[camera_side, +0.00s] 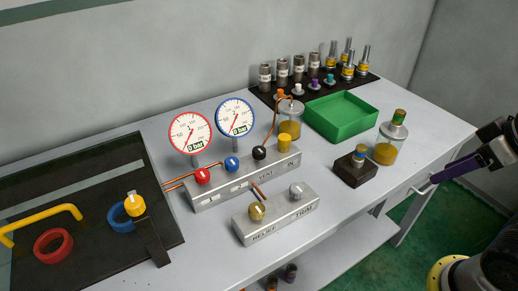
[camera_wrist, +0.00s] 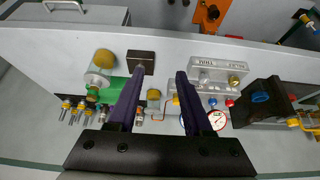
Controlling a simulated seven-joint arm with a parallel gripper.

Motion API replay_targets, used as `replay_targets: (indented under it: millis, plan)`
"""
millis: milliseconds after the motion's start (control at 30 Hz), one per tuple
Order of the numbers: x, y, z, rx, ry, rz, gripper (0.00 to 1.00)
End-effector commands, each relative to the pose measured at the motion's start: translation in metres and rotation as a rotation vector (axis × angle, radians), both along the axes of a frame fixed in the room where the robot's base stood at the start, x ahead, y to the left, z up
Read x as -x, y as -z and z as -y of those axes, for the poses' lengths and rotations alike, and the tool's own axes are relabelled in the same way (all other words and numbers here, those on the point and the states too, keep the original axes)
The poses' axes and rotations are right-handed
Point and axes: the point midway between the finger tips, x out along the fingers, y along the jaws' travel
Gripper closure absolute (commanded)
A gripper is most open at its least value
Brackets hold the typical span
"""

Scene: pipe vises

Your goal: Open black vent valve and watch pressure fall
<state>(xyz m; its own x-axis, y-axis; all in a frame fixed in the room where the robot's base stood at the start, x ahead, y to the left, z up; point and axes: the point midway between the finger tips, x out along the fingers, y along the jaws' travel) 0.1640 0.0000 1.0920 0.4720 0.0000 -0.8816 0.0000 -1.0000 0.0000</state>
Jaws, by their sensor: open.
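The black vent valve knob (camera_side: 259,152) sits on the rear grey manifold block (camera_side: 225,189), right of the blue knob (camera_side: 232,163) and red knob (camera_side: 203,176). A red-rimmed gauge (camera_side: 190,134) and a blue-rimmed gauge (camera_side: 235,118) stand behind the block; both displays appear to read 0 bar. My gripper (camera_side: 430,183) is at the right, over the bench edge and well away from the black knob. In the wrist view my gripper (camera_wrist: 160,75) has its two purple fingers apart with nothing between them. The right finger partly covers the blue-rimmed gauge there.
A front block carries a brass RELIEF knob (camera_side: 257,210) and a silver TRIM knob (camera_side: 297,189). Copper tubes rise near the black knob.

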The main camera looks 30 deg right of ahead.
Motion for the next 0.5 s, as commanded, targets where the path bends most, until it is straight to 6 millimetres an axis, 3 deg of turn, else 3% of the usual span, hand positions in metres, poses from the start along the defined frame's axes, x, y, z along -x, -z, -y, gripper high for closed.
replay_targets:
  millis: [33,133,233,367,500]
  plan:
    - [0.0,0.0,0.0,0.0,0.001,0.0,0.41]
    - [0.001,0.0,0.0,-0.014,0.026,-0.004,0.26]
    - [0.006,0.001,0.0,-0.051,0.099,-0.03,0.26]
    - [-0.003,-0.034,0.0,-0.13,0.247,-0.012,0.26]
    - [-0.026,-0.074,-0.002,-0.204,0.382,-0.026,0.26]
